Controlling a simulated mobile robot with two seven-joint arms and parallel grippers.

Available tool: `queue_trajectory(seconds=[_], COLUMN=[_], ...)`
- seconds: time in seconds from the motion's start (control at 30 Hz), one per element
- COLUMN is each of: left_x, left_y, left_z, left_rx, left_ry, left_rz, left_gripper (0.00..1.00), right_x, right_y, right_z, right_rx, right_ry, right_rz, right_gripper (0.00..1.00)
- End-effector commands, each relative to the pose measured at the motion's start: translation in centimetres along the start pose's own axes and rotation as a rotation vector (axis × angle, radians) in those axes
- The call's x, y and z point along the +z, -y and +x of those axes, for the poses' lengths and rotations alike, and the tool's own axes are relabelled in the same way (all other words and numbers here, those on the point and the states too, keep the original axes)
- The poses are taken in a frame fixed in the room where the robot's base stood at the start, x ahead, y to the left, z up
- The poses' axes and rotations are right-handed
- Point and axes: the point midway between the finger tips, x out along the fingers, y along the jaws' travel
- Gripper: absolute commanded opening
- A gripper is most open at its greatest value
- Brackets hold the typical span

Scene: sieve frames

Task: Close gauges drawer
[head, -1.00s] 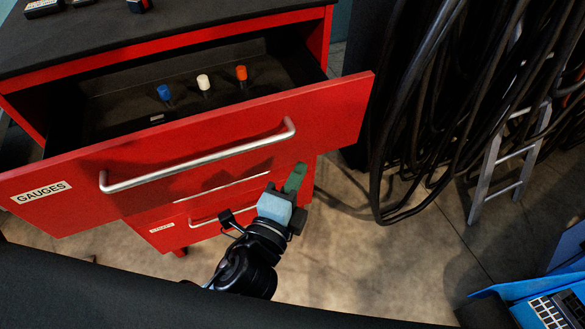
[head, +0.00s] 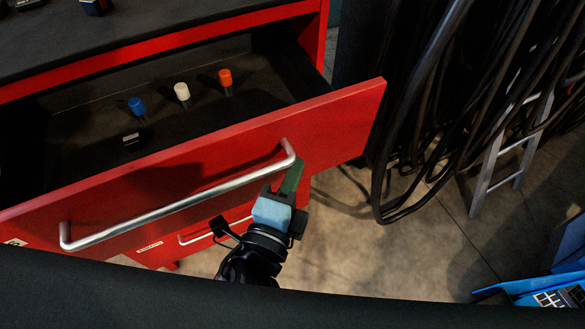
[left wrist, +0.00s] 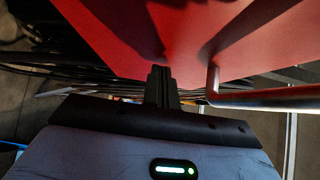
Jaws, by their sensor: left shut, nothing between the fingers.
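The red gauges drawer (head: 340,115) is pulled open in the head view. Its long silver handle (head: 180,205) runs across the front. Inside lie items with blue, white and orange caps (head: 182,91) and a small dark piece with a light label. My left gripper (head: 291,177) is shut and empty, in front of the drawer face near the handle's right end. In the left wrist view the shut fingers (left wrist: 161,85) point toward the red face, with the handle (left wrist: 265,97) to their right. I cannot tell whether they touch the face. My right gripper is not in view.
A lower drawer with a silver handle (head: 215,230) is below. Black hoses (head: 440,110) hang at the right by a ladder (head: 505,150). A blue case (head: 545,290) is at the lower right. Bare floor (head: 400,240) lies between.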

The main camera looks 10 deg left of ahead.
Motion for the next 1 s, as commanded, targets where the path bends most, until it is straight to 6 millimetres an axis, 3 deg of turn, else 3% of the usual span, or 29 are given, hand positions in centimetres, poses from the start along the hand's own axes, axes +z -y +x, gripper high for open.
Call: queue_trajectory(seconds=[0.37,0.57,1.0], left_x=[0.1,1.1,8.2], left_y=[0.1,0.3,0.7], left_z=[0.1,1.1,8.2], left_rx=[0.0,-0.003,-0.008], left_ry=[0.001,0.003,0.005], left_rz=[0.0,0.002,0.005], left_gripper=[0.0,0.0,0.0], right_x=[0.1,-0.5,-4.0], right_y=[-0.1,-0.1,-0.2], right_z=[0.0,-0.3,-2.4], right_rx=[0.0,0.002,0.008], right_ry=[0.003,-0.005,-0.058], right_rz=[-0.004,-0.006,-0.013], right_gripper=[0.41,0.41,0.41])
